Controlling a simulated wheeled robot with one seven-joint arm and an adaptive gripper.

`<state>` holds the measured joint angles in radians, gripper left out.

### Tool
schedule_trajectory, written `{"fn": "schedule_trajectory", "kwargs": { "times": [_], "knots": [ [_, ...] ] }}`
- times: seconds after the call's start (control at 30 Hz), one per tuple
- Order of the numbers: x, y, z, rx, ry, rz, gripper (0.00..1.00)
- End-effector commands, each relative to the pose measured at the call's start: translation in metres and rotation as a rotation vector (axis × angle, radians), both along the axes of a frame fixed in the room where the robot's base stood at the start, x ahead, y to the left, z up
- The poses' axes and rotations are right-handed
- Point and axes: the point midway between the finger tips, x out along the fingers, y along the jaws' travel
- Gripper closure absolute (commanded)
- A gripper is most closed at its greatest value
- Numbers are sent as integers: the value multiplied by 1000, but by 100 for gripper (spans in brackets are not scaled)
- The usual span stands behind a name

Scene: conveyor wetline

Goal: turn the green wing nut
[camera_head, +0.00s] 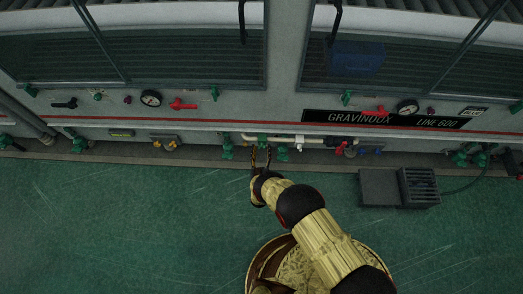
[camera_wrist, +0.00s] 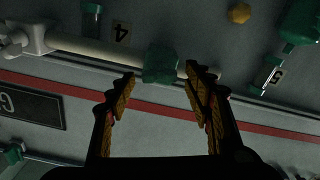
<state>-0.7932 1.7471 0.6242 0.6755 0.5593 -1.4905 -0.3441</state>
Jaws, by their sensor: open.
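A green fitting, which looks like the green wing nut (camera_wrist: 160,66), sits on a pale horizontal pipe in the wrist view. Its wings are too dark and blurred to make out. In the head view, a green fitting (camera_head: 262,141) sits on the pale pipe just beyond my fingertips. My gripper (camera_wrist: 161,76) is open, with one finger on each side of the green fitting in the picture. I cannot tell whether either finger touches it. In the head view my gripper (camera_head: 260,155) points at the lower front of the machine and holds nothing.
More green fittings (camera_head: 227,152) (camera_head: 282,154) hang close on both sides. A white pipe joint (camera_wrist: 36,38) and yellow knob (camera_wrist: 240,13) are near. A red-handled valve (camera_head: 341,147) and dark grey box (camera_head: 379,187) lie to the right. The green floor is open at left.

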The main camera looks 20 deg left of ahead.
Motion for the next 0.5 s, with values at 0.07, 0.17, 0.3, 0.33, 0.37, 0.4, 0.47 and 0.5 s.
{"fn": "schedule_trajectory", "kwargs": {
  "times": [0.07,0.17,0.3,0.33,0.37,0.4,0.47,0.5],
  "knots": [
    [0,0,0,0,0,0,52],
    [0,0,0,0,0,0,58],
    [0,0,0,0,0,0,66],
    [0,0,0,0,0,0,67],
    [0,0,0,0,0,0,69],
    [0,0,0,0,0,0,71],
    [0,0,0,0,0,0,75],
    [0,0,0,0,0,0,77]
  ]
}}
